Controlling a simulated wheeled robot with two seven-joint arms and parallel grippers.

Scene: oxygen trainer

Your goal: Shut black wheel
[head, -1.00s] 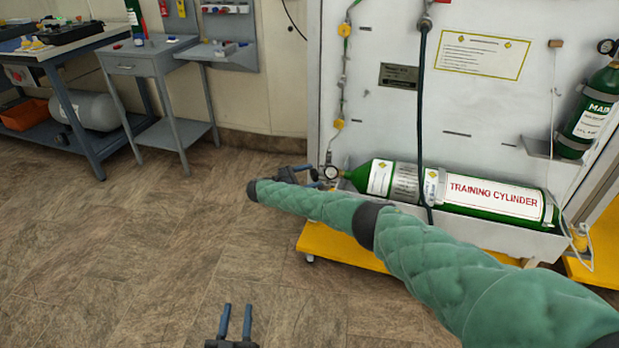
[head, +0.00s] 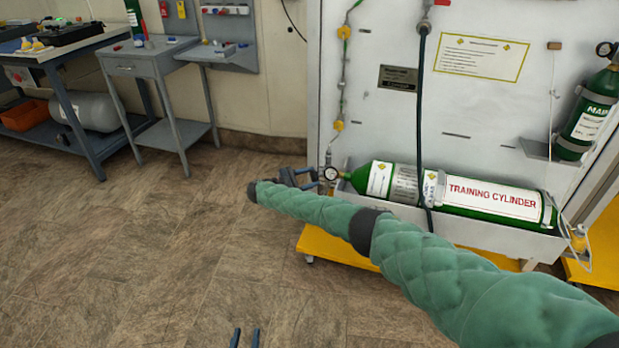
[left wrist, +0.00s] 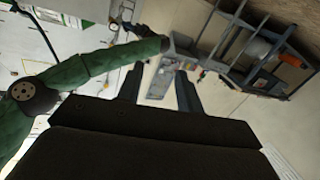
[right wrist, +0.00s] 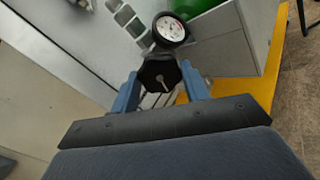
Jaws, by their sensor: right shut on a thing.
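The black wheel (right wrist: 160,73) is a lobed knob in the right wrist view, beside a round white gauge (right wrist: 170,27). My right gripper (right wrist: 160,88) has its blue fingers on either side of the wheel and is shut on it. In the head view my right gripper (head: 299,177) is at the valve end of the green training cylinder (head: 495,198), and the wheel is hard to make out there. My left gripper (head: 245,338) is open and empty at the bottom edge of the head view, over the floor. Its spread fingers also show in the left wrist view (left wrist: 157,90).
The white panel (head: 385,110) stands behind the cylinder, on a yellow base (head: 345,253). A black hose (head: 420,110) hangs in front of the cylinder. A grey table (head: 150,62) and a workbench stand at the back left. The floor at left is clear.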

